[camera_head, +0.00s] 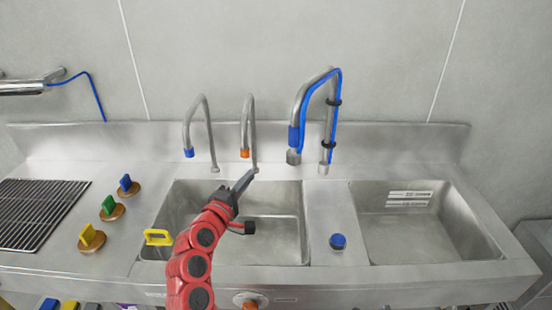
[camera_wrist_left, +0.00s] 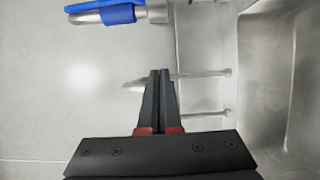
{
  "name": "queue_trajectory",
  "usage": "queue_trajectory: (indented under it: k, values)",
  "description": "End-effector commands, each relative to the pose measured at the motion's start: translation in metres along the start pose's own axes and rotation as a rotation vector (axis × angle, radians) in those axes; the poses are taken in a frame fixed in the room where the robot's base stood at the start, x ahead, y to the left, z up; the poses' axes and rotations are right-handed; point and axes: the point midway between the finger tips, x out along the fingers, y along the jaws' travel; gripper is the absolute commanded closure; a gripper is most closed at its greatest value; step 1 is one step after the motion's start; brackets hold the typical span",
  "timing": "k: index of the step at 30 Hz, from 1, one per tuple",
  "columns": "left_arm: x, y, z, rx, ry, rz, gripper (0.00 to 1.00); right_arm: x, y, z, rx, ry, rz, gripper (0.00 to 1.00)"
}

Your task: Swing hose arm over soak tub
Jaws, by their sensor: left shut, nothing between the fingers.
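The hose arm (camera_head: 335,100) is a steel swan-neck with a blue hose along it, standing on the back ledge between two basins. Its blue-collared spout (camera_head: 294,136) hangs to the left of its post, near the left basin's back right corner. Which basin is the soak tub I cannot tell: a left basin (camera_head: 285,225) and a right basin (camera_head: 440,235) both look empty. My left gripper (camera_head: 251,175) is over the back of the left basin, shut and empty, left of the hose arm and apart from it. In the left wrist view the hose arm (camera_wrist_left: 118,13) shows at the top left.
Two thin taps, one blue-tipped (camera_head: 203,110) and one orange-tipped (camera_head: 247,115), rise behind my left gripper. A blue knob (camera_head: 338,242) sits on the divider between basins. Coloured knobs (camera_head: 109,208) and a dark grate (camera_head: 38,212) are at left. A yellow handle (camera_head: 158,237) is by my arm.

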Motion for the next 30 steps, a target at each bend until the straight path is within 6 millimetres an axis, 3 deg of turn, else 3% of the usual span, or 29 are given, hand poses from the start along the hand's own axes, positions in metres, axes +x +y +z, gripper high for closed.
queue_trajectory:
  k: [8,27,30]
  values:
    - [0.008,0.001,0.001,0.001,-0.001,-0.002,1.00,0.004,0.000,-0.001,0.000,0.000,0.000,0.50]
    - [0.102,0.003,-0.001,0.003,0.002,0.001,1.00,0.036,0.002,-0.006,0.000,0.000,0.000,0.50]
    - [0.105,0.004,0.018,0.000,-0.003,-0.003,1.00,0.050,0.003,-0.008,0.000,0.000,0.000,0.50]
